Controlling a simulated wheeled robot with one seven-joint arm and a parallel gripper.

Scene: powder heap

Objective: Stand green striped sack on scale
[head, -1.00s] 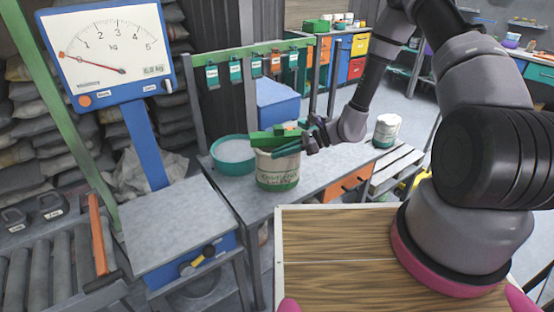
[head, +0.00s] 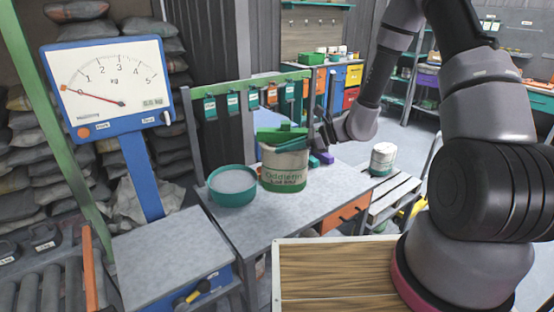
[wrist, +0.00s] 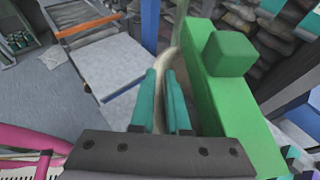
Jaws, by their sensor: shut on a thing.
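The green striped sack (head: 285,170) is cream with a green band at its bottom and dark printing. It hangs upright above the bench, its base appearing clear of the top. My gripper (wrist: 165,90) has teal fingers shut on the sack's pale top edge (wrist: 171,62); in the head view the fingertips are mostly hidden. A green block-like piece (wrist: 222,60) lies close along the right of the fingers; it also shows at the sack's top in the head view (head: 281,135). The scale (head: 172,248) has a bare grey platform, left of the sack, also in the wrist view (wrist: 103,70). Its dial (head: 112,83) points near zero.
A teal bowl of white powder (head: 232,183) stands on the bench (head: 265,220), left of the sack. A green rail with hanging tags (head: 250,88) runs behind. A roller conveyor (head: 40,275) lies left of the scale. A white can (head: 383,158) stands at right.

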